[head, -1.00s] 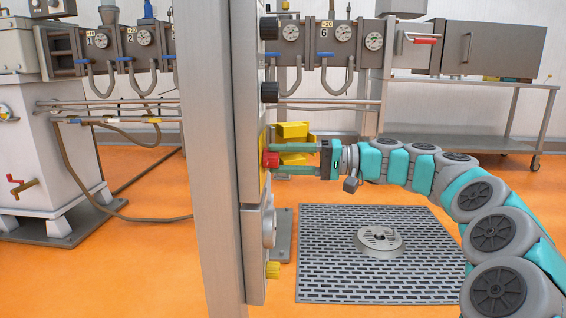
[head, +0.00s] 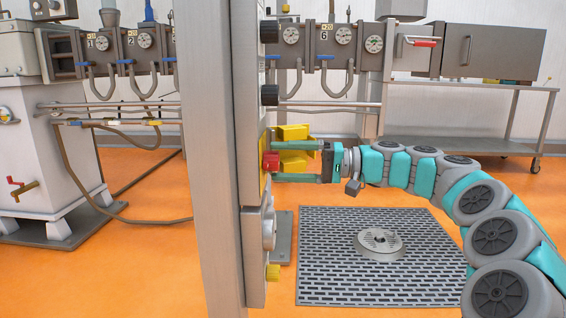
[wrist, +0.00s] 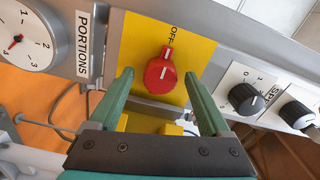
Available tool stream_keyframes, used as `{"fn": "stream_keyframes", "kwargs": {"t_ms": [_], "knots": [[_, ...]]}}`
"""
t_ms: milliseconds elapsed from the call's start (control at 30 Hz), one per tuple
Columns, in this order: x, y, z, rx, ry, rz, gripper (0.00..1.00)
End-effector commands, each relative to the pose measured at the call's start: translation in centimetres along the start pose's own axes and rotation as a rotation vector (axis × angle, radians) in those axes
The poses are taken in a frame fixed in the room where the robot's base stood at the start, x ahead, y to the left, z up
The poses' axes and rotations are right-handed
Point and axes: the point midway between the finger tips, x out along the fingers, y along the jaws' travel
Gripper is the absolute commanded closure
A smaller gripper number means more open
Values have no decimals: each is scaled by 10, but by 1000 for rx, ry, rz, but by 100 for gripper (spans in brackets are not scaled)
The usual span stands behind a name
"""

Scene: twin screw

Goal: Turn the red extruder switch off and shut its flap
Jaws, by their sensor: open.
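The red extruder switch (wrist: 160,74) is a round knob on a yellow plate (wrist: 196,52) in the wrist view. Its raised red bar points up toward the OFF label. In the head view the red switch (head: 271,161) sits on the edge-on panel. My gripper (wrist: 159,76) is open, with one green finger on each side of the knob and visible gaps. My gripper (head: 283,161) also shows level with the switch in the head view. The yellow flap (head: 293,132) stands out from the panel behind my fingers. Its yellow part (wrist: 140,124) is partly hidden below the knob in the wrist view.
Black knobs (wrist: 246,98) sit right of the yellow plate, and a PORTIONS dial (wrist: 27,40) sits left. A grey post (head: 212,160) stands left of the panel in the head view. A floor grate (head: 330,270) lies below my arm.

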Motion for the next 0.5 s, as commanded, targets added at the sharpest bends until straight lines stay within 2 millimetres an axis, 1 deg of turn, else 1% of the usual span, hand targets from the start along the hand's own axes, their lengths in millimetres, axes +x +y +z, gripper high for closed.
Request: {"fn": "stream_keyframes", "kwargs": {"t_ms": [167,400,500], "knots": [[-20,-1,-2,0,5,0,19],[-60,0,-2,-1,6,1,19],[-70,0,-1,0,3,1,19]]}}
